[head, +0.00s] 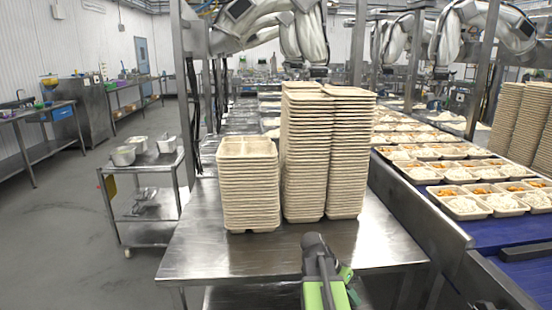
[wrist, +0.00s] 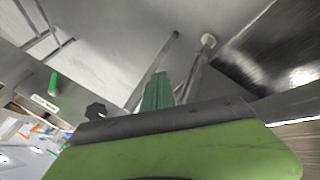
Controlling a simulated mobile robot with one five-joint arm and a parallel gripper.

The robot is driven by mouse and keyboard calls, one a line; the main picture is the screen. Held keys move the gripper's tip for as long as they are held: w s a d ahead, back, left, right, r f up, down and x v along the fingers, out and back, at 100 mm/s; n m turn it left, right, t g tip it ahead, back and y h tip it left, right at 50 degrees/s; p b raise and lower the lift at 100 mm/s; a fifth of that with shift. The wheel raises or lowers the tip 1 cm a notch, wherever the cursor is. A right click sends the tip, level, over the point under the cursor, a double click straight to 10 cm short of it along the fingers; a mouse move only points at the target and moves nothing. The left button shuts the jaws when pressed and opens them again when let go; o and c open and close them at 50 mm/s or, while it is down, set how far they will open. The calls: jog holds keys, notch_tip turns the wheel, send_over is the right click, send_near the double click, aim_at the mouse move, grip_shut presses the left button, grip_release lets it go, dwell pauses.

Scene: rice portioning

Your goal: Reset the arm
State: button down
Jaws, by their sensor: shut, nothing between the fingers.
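My arm rises at the bottom centre of the head view, green and dark grey, in front of the steel table's near edge. My gripper (wrist: 158,92) shows in the wrist view as green fingers closed together beyond a dark bar and a green body. Nothing shows between the fingers. In the head view the fingers are hard to make out. The gripper touches no tray that I can see.
Stacks of beige trays (head: 249,185) stand on the steel table (head: 200,245), with taller stacks (head: 310,150) beside them. A conveyor (head: 510,232) with filled trays runs at right. A steel cart (head: 150,208) stands at left. The floor (head: 60,230) at left is clear.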

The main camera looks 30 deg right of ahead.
jog(key=w+a+f+n+t+y, duration=0.15)
jog(key=w+a+n, duration=0.3)
jog(key=a, duration=0.85)
jog(key=w+a+f+n+t+y, duration=0.1)
jog(key=w+a+n+t+y, duration=0.3)
jog(key=a, duration=0.8)
jog(key=w+a+f+n+g, duration=0.15)
jog(key=a+n, duration=0.45)
jog(key=a, duration=0.7)
notch_tip(320, 180, up, 15)
jog(key=p, duration=1.5)
jog(key=shift+w+d+t, duration=0.15)
jog(key=shift+w+t, duration=0.15)
jog(key=shift+w, duration=0.15)
